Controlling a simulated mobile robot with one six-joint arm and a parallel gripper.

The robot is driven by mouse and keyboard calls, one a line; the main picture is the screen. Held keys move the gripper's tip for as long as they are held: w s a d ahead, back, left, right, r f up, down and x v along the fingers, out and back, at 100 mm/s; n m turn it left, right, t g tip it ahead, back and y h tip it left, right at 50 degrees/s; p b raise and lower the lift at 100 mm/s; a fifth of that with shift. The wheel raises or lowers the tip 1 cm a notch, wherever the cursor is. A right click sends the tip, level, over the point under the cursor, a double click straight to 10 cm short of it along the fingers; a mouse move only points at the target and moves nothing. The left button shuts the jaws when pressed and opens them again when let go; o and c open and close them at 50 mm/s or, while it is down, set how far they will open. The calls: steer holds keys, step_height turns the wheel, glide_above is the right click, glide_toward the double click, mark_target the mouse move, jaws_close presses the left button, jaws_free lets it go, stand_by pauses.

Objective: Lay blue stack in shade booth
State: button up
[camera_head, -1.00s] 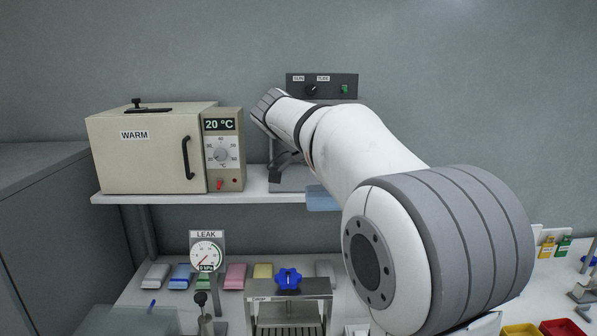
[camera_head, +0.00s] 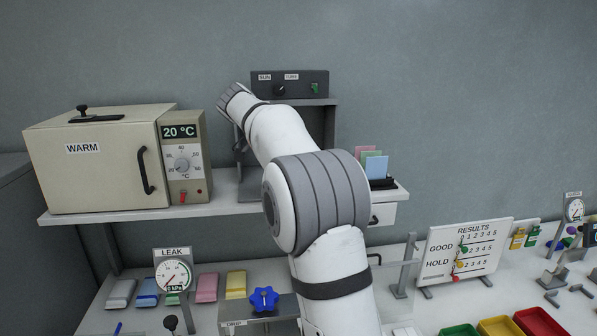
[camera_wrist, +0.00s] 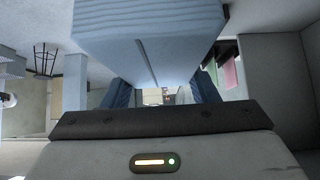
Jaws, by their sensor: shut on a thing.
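The blue stack (camera_wrist: 150,35) fills the upper middle of the wrist view, pale blue with ridged layers on one face and a groove along its underside. My gripper (camera_wrist: 160,88) is shut on it, with a dark blue finger at each side. In the head view my arm hides both gripper and stack. The shade booth (camera_head: 315,122), with a dark control box on top labelled SUN and TUBE, stands on the shelf behind my arm. Most of its inside is hidden, so I cannot tell whether the stack is inside it.
The WARM oven (camera_head: 95,165) stands left of the booth on the shelf (camera_head: 115,215). A rack of coloured cards (camera_head: 372,165) stands to its right. Below are the LEAK gauge (camera_head: 173,273), several coloured packs, a blue knob (camera_head: 264,299) and the RESULTS board (camera_head: 466,250).

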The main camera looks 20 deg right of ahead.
steer(key=w+d+p, duration=0.2)
steer(key=w+p, duration=0.2)
steer(key=w, duration=0.5)
steer(key=f, duration=0.2)
steer(key=f+b, duration=0.1)
steer(key=f, duration=0.3)
steer(key=shift+s+a, duration=0.15)
steer(key=shift+s, duration=0.2)
steer(key=shift+w+f, duration=0.2)
steer(key=shift+f, duration=0.35)
steer(key=o, duration=1)
steer(key=shift+f, duration=0.1)
